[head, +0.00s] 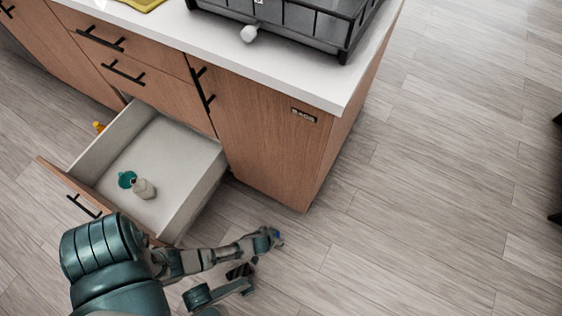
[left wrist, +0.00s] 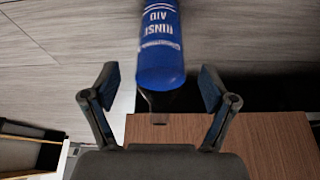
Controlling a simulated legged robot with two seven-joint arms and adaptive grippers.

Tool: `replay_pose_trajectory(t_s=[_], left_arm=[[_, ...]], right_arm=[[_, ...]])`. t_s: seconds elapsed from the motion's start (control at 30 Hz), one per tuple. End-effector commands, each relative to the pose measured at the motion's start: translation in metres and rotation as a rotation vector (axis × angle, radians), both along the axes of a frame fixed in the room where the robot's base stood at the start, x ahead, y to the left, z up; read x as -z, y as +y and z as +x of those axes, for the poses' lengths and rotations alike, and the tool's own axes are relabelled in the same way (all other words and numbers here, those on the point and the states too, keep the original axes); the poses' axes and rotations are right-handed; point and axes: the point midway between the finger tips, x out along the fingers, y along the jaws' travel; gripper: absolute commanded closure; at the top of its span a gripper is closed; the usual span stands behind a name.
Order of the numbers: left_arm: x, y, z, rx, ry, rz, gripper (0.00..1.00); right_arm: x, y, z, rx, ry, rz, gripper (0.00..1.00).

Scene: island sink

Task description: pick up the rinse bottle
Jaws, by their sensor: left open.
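The rinse bottle (left wrist: 160,45) shows in the left wrist view as a blue bottle labelled RINSE AID, cut off by the top edge. My left gripper (left wrist: 158,77) is open, with one finger on each side of the bottle's line. The bottle's near end is between the fingertips in the picture, with a gap on both sides. I cannot tell how far ahead it is. In the head view my left arm reaches in front of the open drawer, and a small blue patch shows at its tip. I cannot tell whether that is bottle or finger pad.
An open drawer (head: 205,175) holds a pale bottle (head: 143,189) and a teal item (head: 127,179). The white countertop (head: 330,88) carries a dark rack (head: 300,28). A wood panel (left wrist: 235,145) lies close below the bottle in the wrist view. The floor (head: 420,220) at right is clear.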

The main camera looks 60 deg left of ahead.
Motion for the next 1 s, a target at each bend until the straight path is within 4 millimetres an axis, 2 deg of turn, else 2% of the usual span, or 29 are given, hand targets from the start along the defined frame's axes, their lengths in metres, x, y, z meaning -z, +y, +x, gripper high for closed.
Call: replay_pose_trajectory(t_s=[0.03, 0.1, 0.4, 0.7, 1.0], left_arm=[[0.015, 0.001, -0.004, 0.000, 0.012, 0.000, 0.15], [0.019, 0.002, 0.000, -0.001, 0.008, -0.002, 0.15], [0.017, 0.003, 0.006, -0.001, -0.002, -0.002, 0.15], [0.017, 0.003, 0.006, -0.001, -0.001, -0.002, 0.90], [0.016, 0.003, 0.007, -0.001, -0.002, -0.002, 0.92]], right_arm=[[0.007, 0.001, 0.003, 0.000, -0.006, 0.000, 0.60], [0.004, 0.002, 0.003, -0.001, -0.022, -0.001, 0.60], [-0.003, 0.003, 0.001, -0.001, -0.042, -0.002, 0.60], [-0.001, 0.003, 0.005, -0.001, -0.035, -0.001, 0.60], [-0.003, 0.003, 0.004, -0.001, -0.039, -0.001, 0.60]])
